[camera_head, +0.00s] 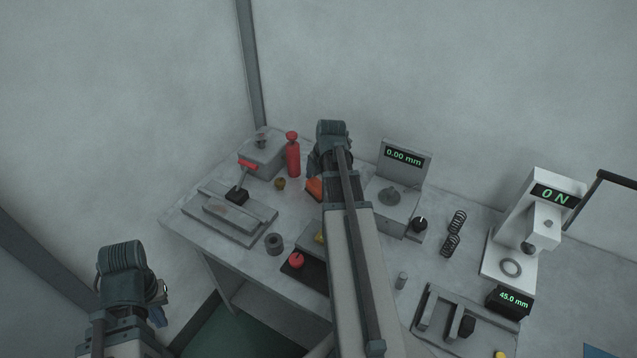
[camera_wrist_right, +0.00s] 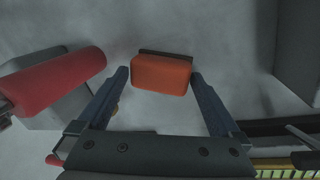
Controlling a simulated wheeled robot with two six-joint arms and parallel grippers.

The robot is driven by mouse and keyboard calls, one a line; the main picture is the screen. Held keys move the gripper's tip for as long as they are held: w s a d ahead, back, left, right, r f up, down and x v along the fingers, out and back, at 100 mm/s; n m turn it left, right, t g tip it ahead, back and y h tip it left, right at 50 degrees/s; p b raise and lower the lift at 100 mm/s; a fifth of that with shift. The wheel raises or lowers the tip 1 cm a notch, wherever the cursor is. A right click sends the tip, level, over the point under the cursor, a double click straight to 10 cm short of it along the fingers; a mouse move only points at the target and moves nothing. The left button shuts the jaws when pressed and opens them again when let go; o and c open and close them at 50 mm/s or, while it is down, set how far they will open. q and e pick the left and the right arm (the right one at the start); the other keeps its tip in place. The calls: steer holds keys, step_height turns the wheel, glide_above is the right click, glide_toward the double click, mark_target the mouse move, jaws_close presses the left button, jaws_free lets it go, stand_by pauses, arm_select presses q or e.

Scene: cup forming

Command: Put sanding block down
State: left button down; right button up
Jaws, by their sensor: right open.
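The sanding block (camera_wrist_right: 161,75) is orange with a dark strip along its far edge. In the right wrist view it lies on the grey table between and just beyond the tips of my right gripper (camera_wrist_right: 160,80). The fingers are apart, with a gap on each side of the block. In the head view the orange block (camera_head: 314,187) shows beside my right gripper (camera_head: 322,165), partly hidden by the arm. My left gripper (camera_head: 160,295) is off the table at the lower left; its fingers are too small and turned away to judge.
A red bottle (camera_head: 293,155) stands just left of the block, also in the wrist view (camera_wrist_right: 55,80). A gauge reading 0.00 mm (camera_head: 404,158) stands to the right. A grey plate fixture (camera_head: 232,212) lies at left.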

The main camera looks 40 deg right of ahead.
steer(key=p+v, duration=1.1)
steer(key=v, duration=0.1)
steer(key=shift+p, duration=0.3)
steer(key=shift+a, duration=0.1)
steer(key=w+a+m+g, duration=0.15)
steer(key=a+m, duration=0.25)
steer(key=a, duration=1.1)
steer(key=s+a+m, duration=0.2)
steer(key=a+m, duration=0.1)
steer(key=a, duration=0.5)
steer(key=s+a+m+g, duration=0.1)
steer(key=s+a+m, duration=0.2)
steer(key=a, duration=0.6)
steer(key=s+a+m+h, duration=0.1)
steer(key=s+a+m, duration=0.1)
steer(key=a, duration=0.7)
steer(key=shift+s+m, duration=0.25)
steer(key=shift+m, duration=0.65)
steer(key=shift+f, duration=0.15)
